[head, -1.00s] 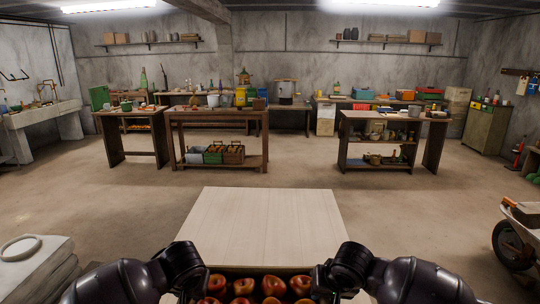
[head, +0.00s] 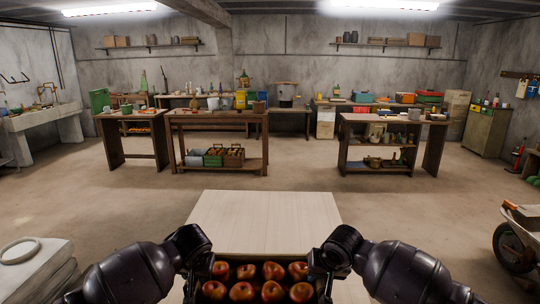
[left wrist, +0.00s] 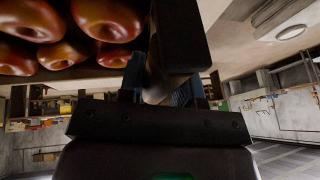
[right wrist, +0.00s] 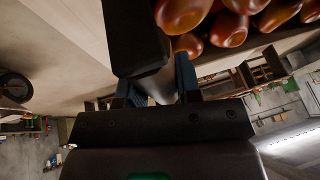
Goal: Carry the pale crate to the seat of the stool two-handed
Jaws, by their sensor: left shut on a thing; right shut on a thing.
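The crate (head: 262,260) is at the bottom middle of the head view, filled with red apples (head: 243,291). Only its upper part shows, and its rim looks dark there. My left gripper (head: 206,281) is shut on the crate's left side, and my right gripper (head: 322,281) is shut on its right side. Both wrist views show apples close by, with a piece of the crate between the fingers in the left wrist view (left wrist: 170,86) and the right wrist view (right wrist: 156,86). The crate's underside is hidden. I cannot make out the stool for certain.
A pale wooden top (head: 265,220) lies just beyond the crate and shows at its right; I cannot tell whether it is the stool's seat. Grey-white sacks (head: 35,265) are at lower left, a wheelbarrow (head: 520,238) at right. Open floor lies before the workbenches (head: 218,117).

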